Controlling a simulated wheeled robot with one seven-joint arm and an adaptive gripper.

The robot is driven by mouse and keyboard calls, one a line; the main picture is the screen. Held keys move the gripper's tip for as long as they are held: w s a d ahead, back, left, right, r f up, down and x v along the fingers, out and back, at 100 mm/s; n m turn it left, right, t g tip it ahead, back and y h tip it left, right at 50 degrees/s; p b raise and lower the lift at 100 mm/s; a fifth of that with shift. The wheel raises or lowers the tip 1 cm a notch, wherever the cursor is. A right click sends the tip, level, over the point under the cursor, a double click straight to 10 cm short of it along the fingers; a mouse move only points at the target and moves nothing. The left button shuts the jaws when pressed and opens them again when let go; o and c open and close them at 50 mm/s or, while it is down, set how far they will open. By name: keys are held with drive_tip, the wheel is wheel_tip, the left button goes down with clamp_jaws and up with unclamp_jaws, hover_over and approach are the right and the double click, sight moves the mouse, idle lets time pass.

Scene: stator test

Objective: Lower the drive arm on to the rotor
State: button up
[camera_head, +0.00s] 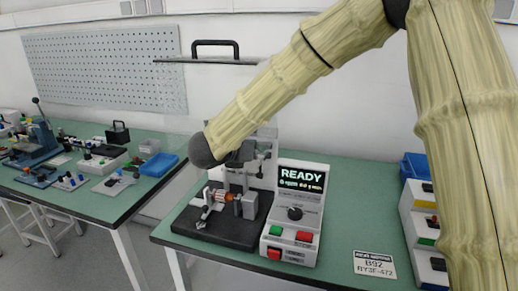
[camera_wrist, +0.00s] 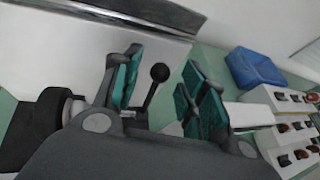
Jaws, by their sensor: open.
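The stator test rig stands on a black base (camera_head: 215,226) on the near green table. The copper-coloured rotor (camera_head: 222,196) lies across its supports. A grey metal upright with a jointed part (camera_head: 264,156) rises behind the rotor; my arm partly covers it, and I cannot clearly make out the drive arm there. In the wrist view, a lever with a black ball knob (camera_wrist: 160,73) shows between the teal pads of my gripper (camera_wrist: 163,88). My gripper is open, with a finger on each side of the knob in the picture. I cannot tell whether either touches it.
A test console (camera_head: 296,214) with a READY screen and red and green buttons stands right of the rig. A blue bin (camera_wrist: 255,70) and a white drawer unit (camera_head: 420,225) stand at the table's right. A second bench (camera_head: 90,200) with tools is at left.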

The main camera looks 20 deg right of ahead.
drive_tip(key=shift+w+d+f, duration=0.15)
drive_tip(key=shift+w+d, duration=0.1)
drive_tip(key=shift+d, duration=0.05)
clamp_jaws()
